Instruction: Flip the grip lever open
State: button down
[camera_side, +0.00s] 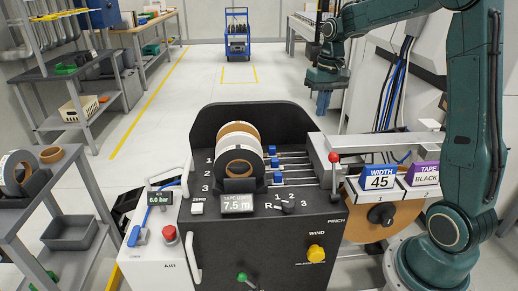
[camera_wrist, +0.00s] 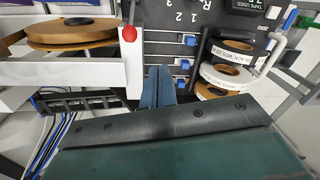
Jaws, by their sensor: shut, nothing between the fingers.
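A lever with a red ball knob (camera_side: 334,157) stands upright at the right edge of the dark machine (camera_side: 270,245); no label marks it clearly as the grip lever. In the wrist view the red knob (camera_wrist: 129,34) is up and left of my fingertips. Three blue blocks (camera_side: 276,163) sit on rods beside the tape rolls, and they also show in the wrist view (camera_wrist: 186,64). My gripper (camera_side: 322,104) hangs in the air behind and above the machine, apart from the lever. In the wrist view its blue fingers (camera_wrist: 159,72) are together and empty.
Tape rolls (camera_side: 240,150) stand on the machine's top. A red button (camera_side: 169,233) and a small blue-handled lever (camera_side: 134,236) are at left.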

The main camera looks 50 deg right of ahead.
jog(key=m+g, duration=0.1)
jog(key=m, duration=0.1)
send_over(322, 157)
jog(key=d, duration=0.2)
notch_tip(322, 157, down, 7)
jog(key=shift+w+f+y, duration=0.15)
jog(key=shift+w+y, duration=0.2)
jog(key=shift+y, duration=0.05)
jog(key=f, duration=0.3)
jog(key=a+f, duration=0.1)
jog(key=f, duration=0.6)
jog(key=shift+s+a, duration=0.2)
jog(key=shift+s, duration=0.1)
jog(key=shift+s+a+r, duration=0.5)
jog(key=shift+s, duration=0.25)
jog(key=shift+s+a+r, duration=0.45)
jog(key=shift+s+a, duration=0.05)
jog(key=shift+s, duration=0.2)
jog(key=shift+s+a+r, duration=0.1)
jog(key=shift+a, duration=0.05)
jog(key=shift+s+a+r, duration=0.1)
jog(key=shift+r, duration=0.05)
